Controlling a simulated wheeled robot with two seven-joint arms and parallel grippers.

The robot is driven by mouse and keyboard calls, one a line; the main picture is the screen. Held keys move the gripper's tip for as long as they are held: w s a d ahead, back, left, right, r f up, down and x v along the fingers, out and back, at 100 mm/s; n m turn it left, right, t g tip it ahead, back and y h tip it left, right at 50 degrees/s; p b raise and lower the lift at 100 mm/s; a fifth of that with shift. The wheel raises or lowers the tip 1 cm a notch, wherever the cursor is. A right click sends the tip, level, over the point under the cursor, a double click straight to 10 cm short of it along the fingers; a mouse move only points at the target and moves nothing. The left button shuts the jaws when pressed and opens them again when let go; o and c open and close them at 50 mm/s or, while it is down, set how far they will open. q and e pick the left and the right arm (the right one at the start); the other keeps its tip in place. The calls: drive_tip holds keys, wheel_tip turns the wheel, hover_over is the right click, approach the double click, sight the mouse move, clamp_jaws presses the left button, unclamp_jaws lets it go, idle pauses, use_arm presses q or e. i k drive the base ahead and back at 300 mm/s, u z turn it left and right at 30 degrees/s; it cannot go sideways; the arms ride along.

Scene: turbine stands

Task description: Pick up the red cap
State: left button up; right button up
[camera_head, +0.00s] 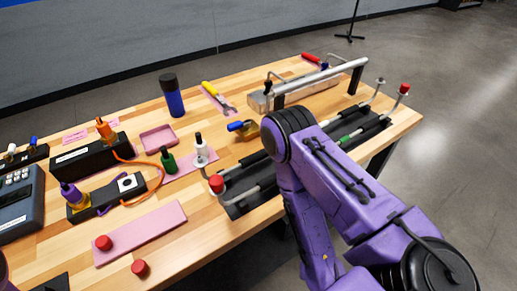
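Several red caps show in the head view. One red cap (103,242) lies on the near end of a pink mat (150,230). Another red cap (139,267) lies on the bare wood just beside that mat. A third red piece (216,184) sits on the near end of a rod in the black stand. A fourth (404,89) tops a rod at the stand's far right end. My purple right arm covers the middle of the stand. Neither gripper shows in this view, so I cannot see what they hold.
The wooden table (240,215) carries bottles (168,160), a blue and black cylinder (172,97), a screwdriver, black holders (90,155) with an orange cable, and a grey device (15,205) at left. A metal bar (320,82) stands at the back. The near table edge is mostly clear.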

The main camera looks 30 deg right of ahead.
sight(103, 243)
drive_tip(key=u, duration=0.15)
drive_tip(key=k, duration=1.1)
drive_tip(key=z, duration=1.55)
drive_tip(key=i, duration=0.5)
drive_tip(key=u, duration=2.15)
